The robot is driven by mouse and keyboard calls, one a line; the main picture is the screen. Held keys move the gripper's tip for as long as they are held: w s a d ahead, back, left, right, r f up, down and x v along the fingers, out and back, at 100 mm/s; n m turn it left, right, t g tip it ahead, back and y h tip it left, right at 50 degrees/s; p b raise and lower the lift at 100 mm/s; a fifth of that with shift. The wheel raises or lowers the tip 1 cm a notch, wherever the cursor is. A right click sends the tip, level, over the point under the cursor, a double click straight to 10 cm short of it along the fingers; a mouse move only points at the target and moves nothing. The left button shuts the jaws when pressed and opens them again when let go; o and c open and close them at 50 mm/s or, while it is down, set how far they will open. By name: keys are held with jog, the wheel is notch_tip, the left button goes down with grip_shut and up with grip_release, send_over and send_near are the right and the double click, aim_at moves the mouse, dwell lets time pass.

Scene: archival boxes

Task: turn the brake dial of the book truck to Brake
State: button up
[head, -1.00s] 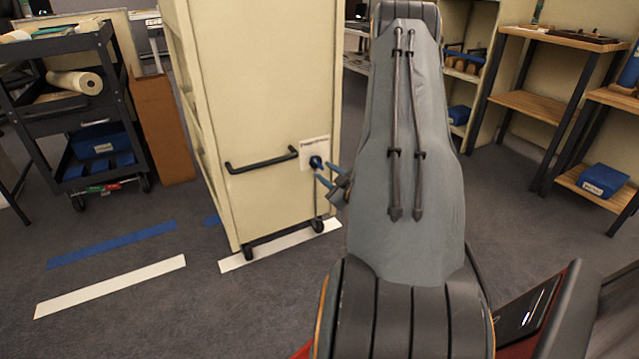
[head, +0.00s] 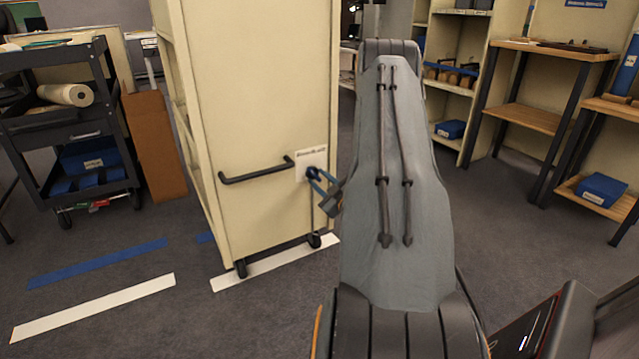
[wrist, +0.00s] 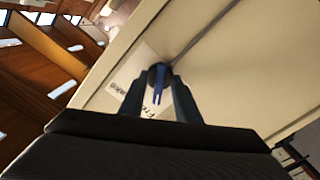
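The book truck (head: 262,110) is a tall cream case with a black handle on its end panel. Its brake dial (head: 312,172) is a small dark blue knob on a white label plate (head: 306,158), right of the handle. In the wrist view the dial (wrist: 158,74) has a blue bar pointing down the picture, near the label's "Free" word; a partly hidden word ending in "ake" is further left. My gripper (head: 320,182) is at the dial. In the wrist view its fingers (wrist: 160,92) are apart, one on each side of the bar; contact is unclear.
The truck stands on casters by a white floor strip (head: 275,264). A dark cart (head: 75,130) with rolls and blue boxes is at the left, beside a brown panel (head: 155,146). Shelves (head: 545,110) stand at the right. The floor between is clear.

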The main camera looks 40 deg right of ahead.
grip_shut()
